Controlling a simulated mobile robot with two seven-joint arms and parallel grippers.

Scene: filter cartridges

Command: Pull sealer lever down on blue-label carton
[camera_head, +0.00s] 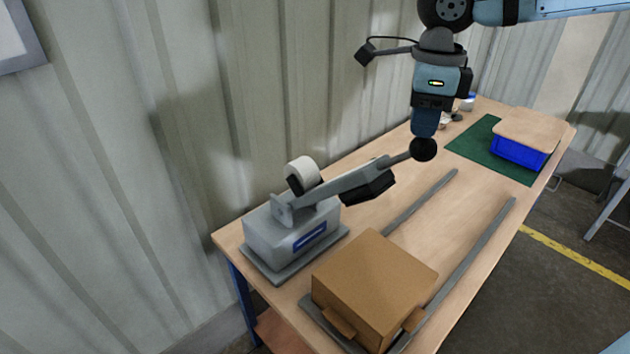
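The grey sealer (290,238) with a blue plate on its side stands at the table's near left. Its lever (345,182) slants up to the right, with a black block (369,190) under it and a black ball knob (424,149) at its end. My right gripper (424,133) points down, its fingertips at the top of the knob; I cannot tell whether they grip it or how far apart they are. A closed brown carton (372,280) sits at the near end of the rails, beside the sealer. No blue label shows on its visible faces. My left gripper is out of view.
Two grey rails (470,245) run along the wooden table (425,215). A corrugated wall (140,150) borders the left.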

